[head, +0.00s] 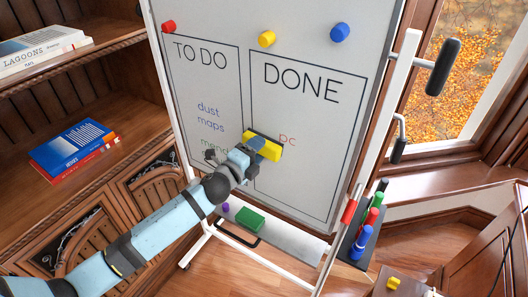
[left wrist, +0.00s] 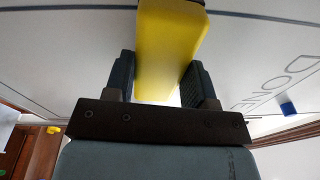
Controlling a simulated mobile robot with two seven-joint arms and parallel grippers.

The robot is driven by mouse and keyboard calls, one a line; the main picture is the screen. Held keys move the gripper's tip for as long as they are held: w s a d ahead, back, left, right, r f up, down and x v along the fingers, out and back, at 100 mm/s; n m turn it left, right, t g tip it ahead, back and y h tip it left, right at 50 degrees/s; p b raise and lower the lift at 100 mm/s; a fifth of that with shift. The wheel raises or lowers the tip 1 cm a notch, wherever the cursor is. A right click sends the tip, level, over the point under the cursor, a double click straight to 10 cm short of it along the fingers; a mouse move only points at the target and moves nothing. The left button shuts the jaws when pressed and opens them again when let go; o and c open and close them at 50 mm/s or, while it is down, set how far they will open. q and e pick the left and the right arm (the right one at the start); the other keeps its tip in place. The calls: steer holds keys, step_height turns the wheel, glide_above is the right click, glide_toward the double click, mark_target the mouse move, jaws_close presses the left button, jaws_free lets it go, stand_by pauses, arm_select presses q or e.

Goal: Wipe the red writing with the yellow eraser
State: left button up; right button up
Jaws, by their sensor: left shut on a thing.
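The yellow eraser (head: 262,146) is held against or very near the whiteboard (head: 310,135), in the DONE box. My left gripper (head: 254,144) is shut on it; in the left wrist view the eraser (left wrist: 168,45) sits between both fingers (left wrist: 160,80). The red writing (head: 287,140) shows as a few letters, like "pc", just right of the eraser. The eraser and gripper may hide more of it. Whether the eraser touches the board I cannot tell. My right gripper is not in view.
Blue writing (head: 209,117) and partly hidden green writing (head: 214,146) stand under TO DO. Red, yellow and blue magnets (head: 340,32) sit along the top. A green block (head: 250,220) lies on the board's lower tray. A marker holder (head: 362,230) stands at right, bookshelves at left.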

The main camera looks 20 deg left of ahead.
arm_select(q)
steer(key=shift+s+d+r+p, duration=0.25)
steer(key=shift+d+r+p, duration=0.15)
steer(key=shift+d, duration=0.8)
steer(key=shift+s+d+r+p, duration=0.25)
steer(key=shift+d+p, duration=0.2)
steer(key=shift+d, duration=0.75)
steer(key=shift+s+d+r+p, duration=0.2)
steer(key=shift+d+r+p, duration=0.25)
steer(key=shift+d, duration=0.75)
steer(key=shift+s+d, duration=0.15)
steer(key=shift+d, duration=0.75)
steer(key=shift+s+d, duration=0.15)
steer(key=shift+d, duration=0.75)
steer(key=shift+s+d+f, duration=0.1)
steer(key=shift+s+d, duration=0.2)
steer(key=shift+d, duration=0.9)
steer(key=shift+s+d+r, duration=0.1)
steer(key=shift+s+d, duration=0.15)
steer(key=shift+d, duration=1)
steer(key=shift+s+d+f, duration=0.1)
steer(key=shift+s+d, duration=0.2)
steer(key=shift+d, duration=1)
steer(key=shift+w, duration=0.15)
